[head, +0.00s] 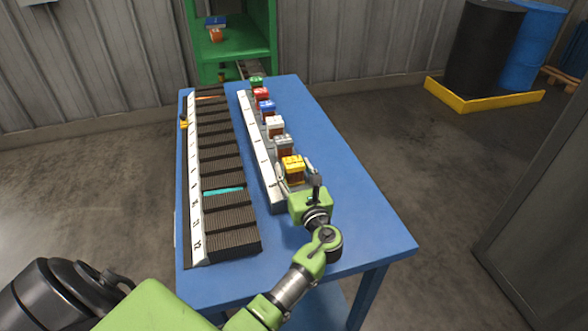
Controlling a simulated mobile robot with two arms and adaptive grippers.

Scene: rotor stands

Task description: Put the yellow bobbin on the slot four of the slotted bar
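The yellow bobbin (292,163), with a brown body, stands at the near end of a row of bobbins on the rack (262,157). My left gripper (298,178) is at it, with one finger on each side. The fingers look spread wider than the bobbin, though the near side of it is partly hidden by the gripper. The slotted bar (231,215) is the long dark ribbed bar on the left of the table, with a white numbered strip (194,170) along it. Its numbers are too small to read surely. My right gripper is out of view.
Grey (284,145), white (274,126), blue (267,107), red (261,94) and green (256,82) bobbins stand behind the yellow one. A cyan strip (223,191) shows across the bar. The blue table (345,190) is clear on the right. A green shelf (236,45) stands behind.

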